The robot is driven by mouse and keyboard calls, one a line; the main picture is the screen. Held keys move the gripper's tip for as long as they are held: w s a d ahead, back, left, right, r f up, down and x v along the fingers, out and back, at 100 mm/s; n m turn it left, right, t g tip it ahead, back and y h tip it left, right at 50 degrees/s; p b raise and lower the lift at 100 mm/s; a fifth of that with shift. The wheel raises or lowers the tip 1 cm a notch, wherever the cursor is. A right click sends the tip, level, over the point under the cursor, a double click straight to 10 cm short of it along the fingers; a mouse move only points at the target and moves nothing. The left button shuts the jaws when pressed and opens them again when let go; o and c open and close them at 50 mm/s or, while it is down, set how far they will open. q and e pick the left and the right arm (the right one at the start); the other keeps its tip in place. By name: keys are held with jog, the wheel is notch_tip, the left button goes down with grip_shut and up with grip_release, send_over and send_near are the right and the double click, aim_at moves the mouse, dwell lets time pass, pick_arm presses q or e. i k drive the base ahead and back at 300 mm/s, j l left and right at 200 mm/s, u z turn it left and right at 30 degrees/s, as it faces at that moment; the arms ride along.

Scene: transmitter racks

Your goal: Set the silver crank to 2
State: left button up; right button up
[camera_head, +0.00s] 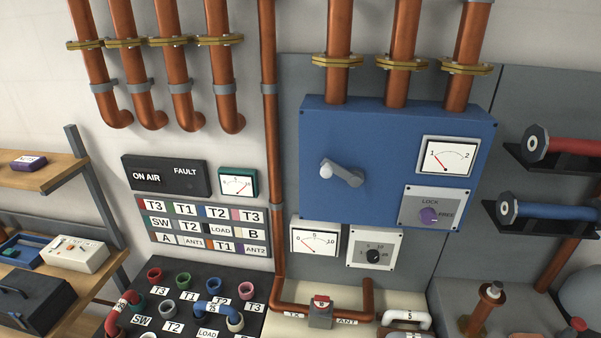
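The silver crank (347,176) is on the front of the blue cabinet (376,121). Its arm points left and slightly up from its hub, with a pale ball knob at the left end. A white gauge (446,156) marked 1 and 2 is at the cabinet's upper right, and its red needle leans left towards the 1. Below it is a grey plate with a purple knob (429,215) between the labels LOCK and FREE; I cannot tell its exact setting. Neither of my grippers is in view, and nothing touches the crank.
Copper pipes (338,40) run into the cabinet's top. Below are a gauge (315,240) and a black dial (373,256). A patch panel (195,290) with coloured sockets is at lower left. Red and blue cylinders (555,211) stick out at right. Space before the crank looks clear.

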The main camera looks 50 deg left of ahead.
aim_at(329, 167)
jog(key=j+u, duration=0.15)
jog(key=u, duration=1.1)
